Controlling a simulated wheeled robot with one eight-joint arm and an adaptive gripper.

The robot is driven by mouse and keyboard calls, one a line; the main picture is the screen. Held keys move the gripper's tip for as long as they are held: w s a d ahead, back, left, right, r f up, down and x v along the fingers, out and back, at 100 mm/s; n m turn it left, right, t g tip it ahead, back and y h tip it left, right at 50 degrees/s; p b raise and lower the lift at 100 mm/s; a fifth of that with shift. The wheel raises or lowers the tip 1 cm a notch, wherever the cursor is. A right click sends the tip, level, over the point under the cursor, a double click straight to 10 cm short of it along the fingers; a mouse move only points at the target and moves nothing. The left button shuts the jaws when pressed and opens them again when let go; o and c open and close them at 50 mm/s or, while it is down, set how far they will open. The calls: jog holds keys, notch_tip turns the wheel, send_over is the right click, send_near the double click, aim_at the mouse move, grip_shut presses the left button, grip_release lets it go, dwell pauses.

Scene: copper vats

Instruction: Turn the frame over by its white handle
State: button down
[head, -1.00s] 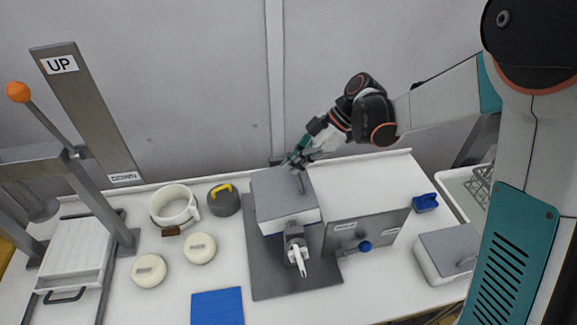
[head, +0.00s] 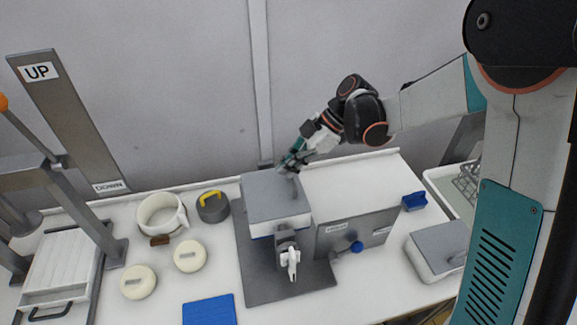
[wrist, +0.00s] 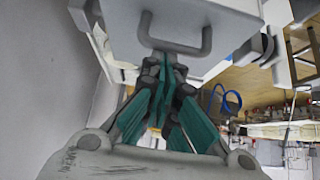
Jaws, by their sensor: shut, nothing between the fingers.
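The frame looks like the grey-topped, white-sided box (head: 272,196) standing on a dark grey base plate (head: 262,288). A white handle (head: 291,262) sticks out from a grey mount on its near side. My gripper (head: 289,168) is at the far edge of the box top, away from the white handle. Its teal fingers are together and empty. In the wrist view my gripper (wrist: 165,72) is just below a grey U-shaped bar (wrist: 178,42) on a white box face (wrist: 212,18). I cannot tell whether the fingertips touch the bar.
An upright grey panel with a blue knob (head: 357,247) stands right of the box. A lidded box (head: 438,250) is farther right. A white mug (head: 160,215), a dark pot with a yellow handle (head: 213,208) and two cream discs (head: 190,256) are on the left. The wall is close behind.

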jog(key=a+r, duration=0.1)
jog(key=s+a+r+p, duration=0.1)
jog(key=a, duration=0.1)
jog(key=shift+a+r, duration=0.2)
jog(key=shift+a, duration=0.05)
jog(key=w+d+r+p, duration=0.1)
jog(key=w+d+r, duration=0.1)
jog(key=d+r, duration=0.5)
jog(key=s+d+f+m+t+h+b, duration=0.4)
jog(key=s+d+m, duration=0.4)
jog(key=s+m, duration=0.2)
jog(key=s+d+f+m+t+h+b, duration=0.3)
jog(key=s+d+f+m+t+b, duration=0.2)
jog(key=s+d+m+b, duration=0.2)
jog(key=s+d+m, duration=0.2)
jog(key=s+m, duration=0.1)
jog(key=s, duration=0.1)
jog(key=shift+s+m+h+b, duration=0.15)
jog(key=shift+m+h+b, duration=0.15)
jog(key=shift+m+h, duration=0.1)
jog(key=shift+f, duration=0.1)
